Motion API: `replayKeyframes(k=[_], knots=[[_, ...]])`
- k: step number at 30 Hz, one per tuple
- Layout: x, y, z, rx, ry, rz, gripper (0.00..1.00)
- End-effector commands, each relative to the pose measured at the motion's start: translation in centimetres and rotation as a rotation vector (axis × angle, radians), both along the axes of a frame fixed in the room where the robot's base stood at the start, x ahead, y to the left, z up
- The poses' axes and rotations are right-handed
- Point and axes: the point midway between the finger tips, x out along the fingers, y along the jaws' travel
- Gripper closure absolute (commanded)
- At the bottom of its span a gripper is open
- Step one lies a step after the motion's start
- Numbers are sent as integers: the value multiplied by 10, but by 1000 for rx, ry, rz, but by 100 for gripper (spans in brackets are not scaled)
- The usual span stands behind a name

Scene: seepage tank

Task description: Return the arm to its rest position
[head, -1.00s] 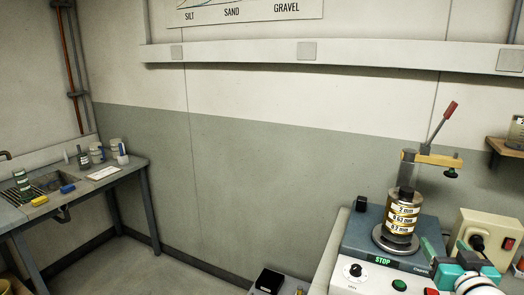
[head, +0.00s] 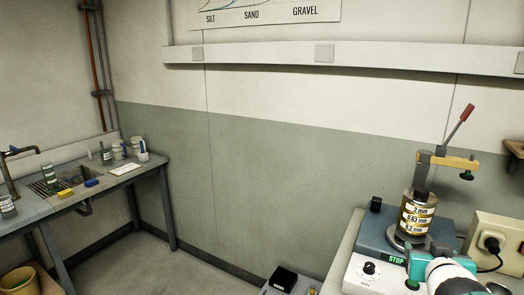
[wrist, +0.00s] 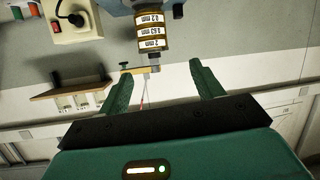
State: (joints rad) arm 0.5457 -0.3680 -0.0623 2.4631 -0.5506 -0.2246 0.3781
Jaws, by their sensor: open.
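My gripper (wrist: 161,74) is open in the wrist view, its two green fingers spread with nothing between them. In the head view, part of my green and white arm end (head: 430,266) shows at the lower right, in front of the sieve shaker (head: 367,250) and covering part of its front panel. The stack of labelled sieves (head: 417,213) stands upright on the shaker under a clamp with a red lever (head: 467,113). The stack also shows upside down in the wrist view (wrist: 152,30), beyond the fingers and apart from them.
A cream socket box (head: 495,240) with a black plug stands right of the shaker. A sink bench (head: 125,180) with bottles and sponges is at the left. A bucket (head: 28,280) stands at the lower left. The floor between bench and shaker is mostly clear.

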Motion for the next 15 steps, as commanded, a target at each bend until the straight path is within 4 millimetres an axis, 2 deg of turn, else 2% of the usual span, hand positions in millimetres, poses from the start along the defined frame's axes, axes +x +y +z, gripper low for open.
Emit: replayKeyframes(k=[1, 7, 12, 15], knots=[[-1, 22, 1, 14, 42, 12, 34], [-27, 107, -17, 111, 287, 81, 34], [-72, 186, -34, 196, 516, 227, 34], [-98, 220, -40, 227, 625, 315, 34]])
